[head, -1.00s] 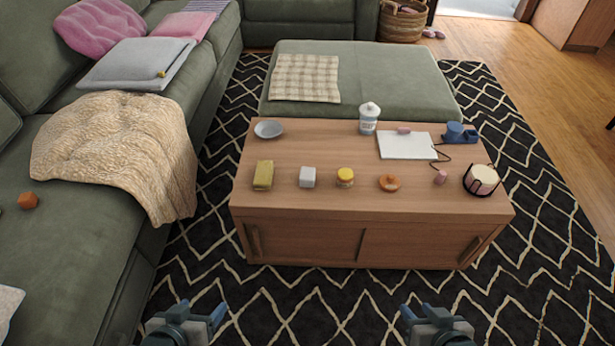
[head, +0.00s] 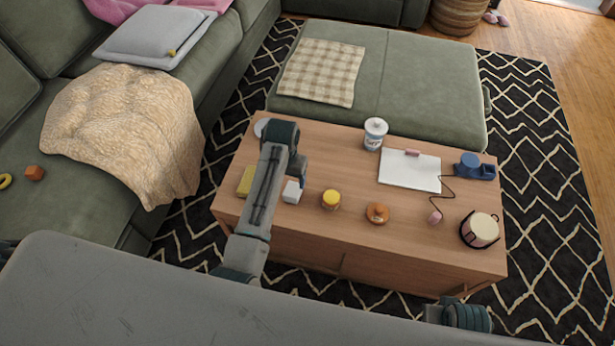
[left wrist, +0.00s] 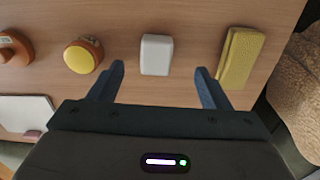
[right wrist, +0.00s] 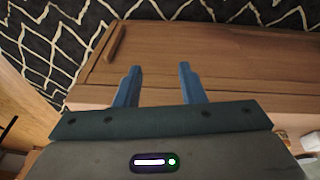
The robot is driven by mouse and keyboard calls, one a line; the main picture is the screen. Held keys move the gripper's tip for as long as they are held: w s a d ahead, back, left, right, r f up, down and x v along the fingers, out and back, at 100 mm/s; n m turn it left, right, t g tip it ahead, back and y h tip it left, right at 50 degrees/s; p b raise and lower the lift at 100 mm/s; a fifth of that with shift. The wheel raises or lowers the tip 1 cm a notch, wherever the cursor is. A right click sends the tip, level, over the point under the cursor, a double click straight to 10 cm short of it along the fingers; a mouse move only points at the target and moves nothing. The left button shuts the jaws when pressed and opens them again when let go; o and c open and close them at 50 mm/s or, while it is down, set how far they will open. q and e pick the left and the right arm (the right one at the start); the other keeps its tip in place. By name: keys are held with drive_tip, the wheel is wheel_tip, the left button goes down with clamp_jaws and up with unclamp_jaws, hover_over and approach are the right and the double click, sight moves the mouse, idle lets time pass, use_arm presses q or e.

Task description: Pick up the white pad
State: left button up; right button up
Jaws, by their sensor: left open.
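The white pad (head: 292,192), a small rounded white block, lies on the wooden coffee table near its left end. In the left wrist view the white pad (left wrist: 156,55) sits centred between the lines of the two fingers, just beyond their tips. My left gripper (left wrist: 159,70) is open and empty, pointing down above the table. In the head view my left forearm hides part of the table, and the left fingers (head: 302,168) show only in part. My right gripper (right wrist: 158,72) is open and empty in front of the table's cabinet side.
A yellow sponge-like block (left wrist: 240,58) lies on one side of the pad and a yellow-lidded jar (head: 331,199) on the other.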

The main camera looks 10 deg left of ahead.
sight(291, 192)
use_arm(q)
drive_tip(key=shift+w+d+r, duration=0.1)
drive_tip(key=shift+w+d, duration=0.1)
drive_tip(key=shift+w, duration=0.15)
wheel_tip(291, 192, down, 6)
drive_tip(key=shift+r+b, duration=0.15)
drive_tip(key=shift+b, duration=0.4)
wheel_tip(291, 192, down, 5)
drive_tip(key=shift+w+r+b, duration=0.15)
drive_tip(key=shift+r+b, duration=0.05)
drive_tip(key=shift+b, duration=0.2)
drive_tip(key=c, duration=1.1)
drive_tip(key=shift+o, duration=0.2)
use_arm(e)
wheel_tip(291, 192, up, 6)
drive_tip(key=shift+a, duration=0.15)
use_arm(q)
drive_tip(key=shift+r, duration=0.1)
